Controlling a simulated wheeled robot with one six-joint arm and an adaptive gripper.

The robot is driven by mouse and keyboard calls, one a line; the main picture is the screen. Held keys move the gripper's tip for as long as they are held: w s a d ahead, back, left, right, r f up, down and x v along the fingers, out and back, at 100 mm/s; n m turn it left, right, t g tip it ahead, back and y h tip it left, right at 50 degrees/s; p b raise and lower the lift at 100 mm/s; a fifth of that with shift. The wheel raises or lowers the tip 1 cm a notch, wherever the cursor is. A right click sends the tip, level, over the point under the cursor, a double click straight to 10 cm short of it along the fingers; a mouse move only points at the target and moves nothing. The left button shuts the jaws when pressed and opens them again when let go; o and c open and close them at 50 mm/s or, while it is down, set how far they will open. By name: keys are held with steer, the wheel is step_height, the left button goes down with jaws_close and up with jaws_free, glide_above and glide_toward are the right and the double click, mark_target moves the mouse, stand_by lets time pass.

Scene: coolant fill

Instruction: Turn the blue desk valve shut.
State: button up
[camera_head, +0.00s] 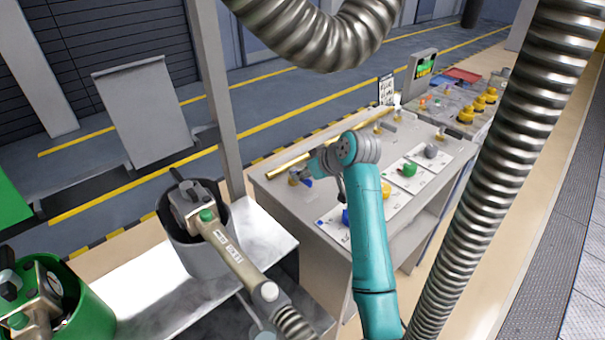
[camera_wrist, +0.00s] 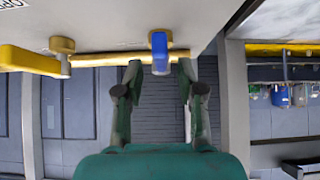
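The blue desk valve handle (camera_wrist: 160,53) sits on a brass pipe at the top middle of the wrist view. My gripper (camera_wrist: 160,68) is open, with one finger on each side of the blue handle. A gap shows between the handle and each finger, the one on the left looking slightly narrower or similar. In the head view a small blue part (camera_head: 306,182) shows at the desk's near left corner, just below my gripper (camera_head: 318,163). My arm partly covers this spot, and the fingertips are hard to make out there.
A yellow lever (camera_wrist: 30,61) on a brass fitting lies left of the blue handle. The desk (camera_head: 275,190) carries a brass pipe (camera_head: 325,143), a green knob (camera_head: 410,169) and several yellow parts farther back. A grey bucket (camera_head: 195,245) with a nozzle stands left of the desk.

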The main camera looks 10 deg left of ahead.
steer(key=shift+x, duration=0.8)
steer(key=shift+c, duration=0.2)
jaws_close()
